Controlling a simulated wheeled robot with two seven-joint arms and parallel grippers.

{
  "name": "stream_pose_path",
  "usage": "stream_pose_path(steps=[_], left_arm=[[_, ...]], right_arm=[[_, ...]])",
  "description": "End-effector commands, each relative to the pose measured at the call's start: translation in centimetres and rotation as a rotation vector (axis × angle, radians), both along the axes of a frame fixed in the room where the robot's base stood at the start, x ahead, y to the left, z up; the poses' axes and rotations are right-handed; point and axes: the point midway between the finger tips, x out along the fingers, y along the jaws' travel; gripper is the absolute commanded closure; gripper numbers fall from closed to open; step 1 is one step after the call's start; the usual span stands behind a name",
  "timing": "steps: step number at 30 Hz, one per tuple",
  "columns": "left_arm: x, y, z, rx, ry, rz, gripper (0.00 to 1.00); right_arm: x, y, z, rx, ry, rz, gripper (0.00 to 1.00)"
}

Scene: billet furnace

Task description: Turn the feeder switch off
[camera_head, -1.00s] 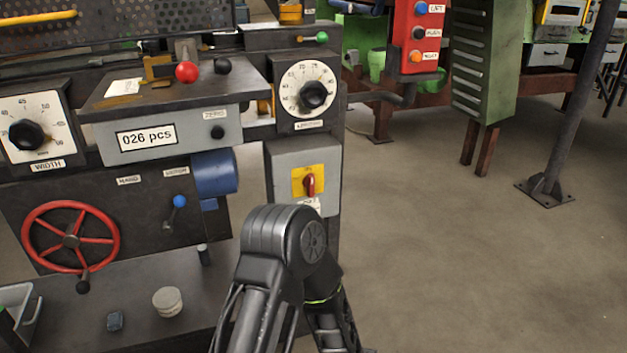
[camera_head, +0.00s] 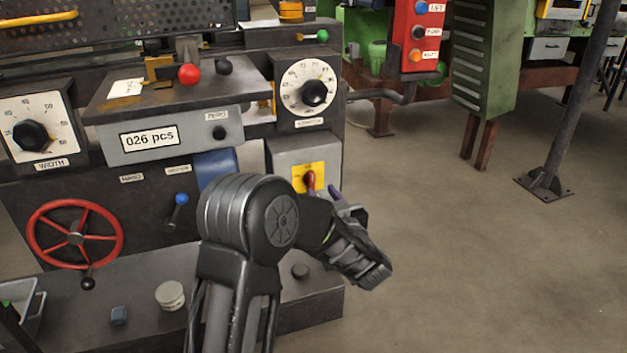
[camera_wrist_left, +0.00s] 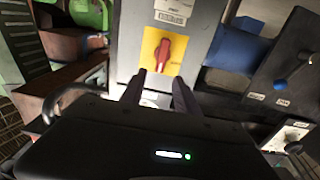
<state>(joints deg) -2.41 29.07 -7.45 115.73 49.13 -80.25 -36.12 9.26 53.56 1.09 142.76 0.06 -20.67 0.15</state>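The feeder switch is a red rotary handle (camera_head: 310,181) on a yellow plate (camera_head: 298,173), on the front of a grey box (camera_head: 290,151). In the head view the handle looks about upright, and its lower part is partly hidden by my left arm. My left gripper (camera_head: 345,198) is just in front and to the right of the switch there. In the left wrist view its two fingers (camera_wrist_left: 160,88) are spread apart with nothing between them. The red handle (camera_wrist_left: 168,53) lies just beyond the fingertips, roughly between them. I see no clear contact. My right gripper is not in view.
Above the switch box is a white dial (camera_head: 309,88) with a black knob. To the left are a blue cylinder (camera_head: 217,168), a blue-tipped lever (camera_head: 181,199) and a red handwheel (camera_head: 75,238).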

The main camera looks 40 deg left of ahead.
Motion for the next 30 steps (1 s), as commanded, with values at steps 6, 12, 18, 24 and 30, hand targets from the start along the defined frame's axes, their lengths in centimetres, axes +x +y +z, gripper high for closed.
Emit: stream_pose_path(steps=[6,12,18,24,30], left_arm=[[1.4,2.3,-0.2,0.000,-0.001,0.004,0.63],[3.2,4.8,-0.3,0.000,0.000,0.003,0.63],[4.1,6.0,-0.1,0.001,0.001,0.000,0.63],[4.2,6.1,0.0,0.001,0.001,-0.001,0.63],[4.2,6.1,-0.1,0.001,0.001,-0.001,0.74]], right_arm=[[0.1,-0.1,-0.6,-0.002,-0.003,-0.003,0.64],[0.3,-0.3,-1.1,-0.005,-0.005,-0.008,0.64],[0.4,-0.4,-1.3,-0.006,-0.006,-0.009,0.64],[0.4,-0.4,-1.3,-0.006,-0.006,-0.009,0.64],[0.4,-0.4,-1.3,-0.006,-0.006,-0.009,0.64]])
